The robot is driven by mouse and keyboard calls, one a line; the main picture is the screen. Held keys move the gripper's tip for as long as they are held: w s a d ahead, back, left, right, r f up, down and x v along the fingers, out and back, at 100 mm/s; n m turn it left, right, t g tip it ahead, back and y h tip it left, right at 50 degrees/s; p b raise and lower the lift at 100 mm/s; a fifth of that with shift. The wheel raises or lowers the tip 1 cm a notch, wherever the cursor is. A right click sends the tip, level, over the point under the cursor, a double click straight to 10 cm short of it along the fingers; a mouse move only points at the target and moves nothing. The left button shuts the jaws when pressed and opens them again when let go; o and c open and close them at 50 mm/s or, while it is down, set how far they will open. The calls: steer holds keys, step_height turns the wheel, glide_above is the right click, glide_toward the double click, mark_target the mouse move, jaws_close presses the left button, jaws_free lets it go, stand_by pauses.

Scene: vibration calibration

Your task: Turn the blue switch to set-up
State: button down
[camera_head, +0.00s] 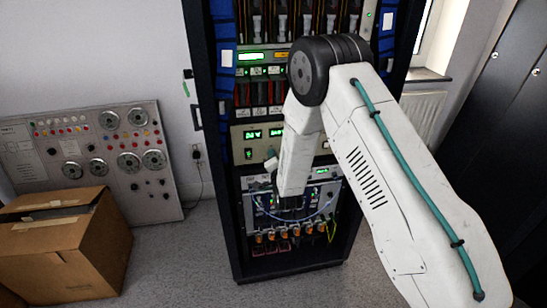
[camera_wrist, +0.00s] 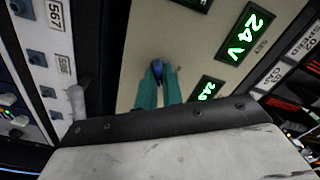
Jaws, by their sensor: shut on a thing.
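The blue switch (camera_wrist: 157,67) is a small knob on a beige panel (camera_wrist: 110,40), seen in the wrist view. My gripper (camera_wrist: 158,76) has its two teal fingers closed around the knob, one on each side. Much of the knob is hidden between the fingers, and its pointing direction cannot be made out. I cannot read a set-up label. In the head view the beige panel (camera_head: 240,151) is in the middle of the black rack, and my arm hides its right part; the switch cannot be made out there.
Green displays (camera_wrist: 243,35) reading 24 V are right of the switch. Other panels with small switches (camera_wrist: 38,58) adjoin on the left in the wrist view. The black rack (camera_head: 214,150) stands on grey floor. A cardboard box (camera_head: 105,245) and a control panel (camera_head: 95,150) are at left.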

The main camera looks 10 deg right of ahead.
steer(key=m, duration=0.6)
stand_by(0.6)
steer(key=c, duration=1.5)
jaws_free()
steer(key=shift+f, duration=0.1)
steer(key=shift+c, duration=0.2)
steer(key=s, duration=0.7)
steer(key=shift+s, duration=0.4)
